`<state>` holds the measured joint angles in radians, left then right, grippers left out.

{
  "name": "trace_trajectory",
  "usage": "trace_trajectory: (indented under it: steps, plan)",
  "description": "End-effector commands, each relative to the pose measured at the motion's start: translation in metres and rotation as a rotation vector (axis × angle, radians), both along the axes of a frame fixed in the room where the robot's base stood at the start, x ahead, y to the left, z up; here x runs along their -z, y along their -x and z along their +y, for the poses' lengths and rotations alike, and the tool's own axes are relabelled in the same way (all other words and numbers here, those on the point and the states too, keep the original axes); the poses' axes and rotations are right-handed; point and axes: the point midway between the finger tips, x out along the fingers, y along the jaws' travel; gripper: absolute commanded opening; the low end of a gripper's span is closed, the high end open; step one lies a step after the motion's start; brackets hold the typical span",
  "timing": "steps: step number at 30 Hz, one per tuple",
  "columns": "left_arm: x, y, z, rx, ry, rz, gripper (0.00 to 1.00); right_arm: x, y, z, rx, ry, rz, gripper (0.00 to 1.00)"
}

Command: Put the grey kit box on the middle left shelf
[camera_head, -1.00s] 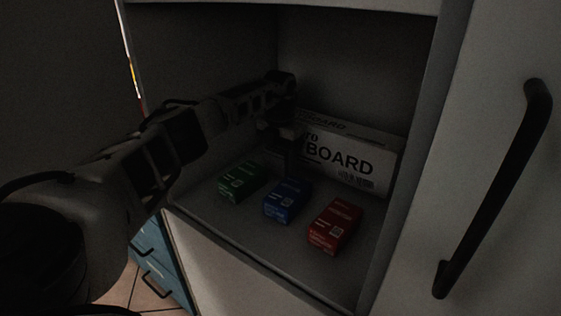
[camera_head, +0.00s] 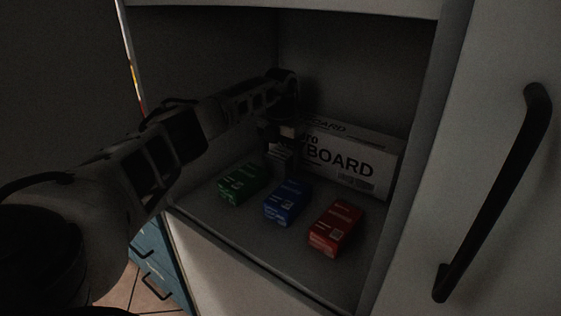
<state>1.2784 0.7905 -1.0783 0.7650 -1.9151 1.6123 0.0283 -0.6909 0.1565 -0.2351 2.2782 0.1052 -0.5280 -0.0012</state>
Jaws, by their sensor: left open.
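My left arm reaches from the left into the open shelf compartment. My left gripper (camera_head: 276,137) is at the back, in front of the left end of the white keyboard box, with its jaws open. A small dark grey box (camera_head: 280,156), likely the kit box, shows just below the gripper, behind the blue box. It is dim and partly hidden, so I cannot tell whether the fingers touch it. My right gripper is not in view.
Green (camera_head: 240,184), blue (camera_head: 287,202) and red (camera_head: 336,228) boxes stand in a row on the shelf floor (camera_head: 270,236). The white keyboard box (camera_head: 352,165) leans behind them. A cabinet door with a black handle (camera_head: 495,190) is at the right.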

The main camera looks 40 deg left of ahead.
Motion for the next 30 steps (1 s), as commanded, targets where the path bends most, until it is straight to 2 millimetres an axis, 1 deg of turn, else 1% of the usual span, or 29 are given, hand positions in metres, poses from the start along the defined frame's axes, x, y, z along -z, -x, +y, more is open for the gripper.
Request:
trace_trajectory:
  steps: [1, 6, 9, 13, 18, 30]
  plan:
    - [-0.014, -0.001, 0.000, 0.000, 0.000, -0.004, 0.80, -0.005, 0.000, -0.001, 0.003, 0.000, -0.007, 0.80]
    - [-0.052, -0.001, 0.000, 0.000, 0.000, -0.004, 0.80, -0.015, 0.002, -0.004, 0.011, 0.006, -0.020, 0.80]
    - [-0.072, -0.001, 0.000, 0.000, 0.001, -0.003, 0.80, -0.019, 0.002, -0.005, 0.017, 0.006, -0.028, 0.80]
    - [-0.091, -0.001, 0.000, 0.001, 0.001, -0.002, 0.80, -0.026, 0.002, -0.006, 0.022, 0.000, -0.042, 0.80]
    - [-0.102, 0.000, 0.000, 0.001, 0.000, 0.000, 0.80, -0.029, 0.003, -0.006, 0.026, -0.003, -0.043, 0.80]
    - [-0.103, 0.000, -0.001, 0.001, 0.000, 0.001, 0.80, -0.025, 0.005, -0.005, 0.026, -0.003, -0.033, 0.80]
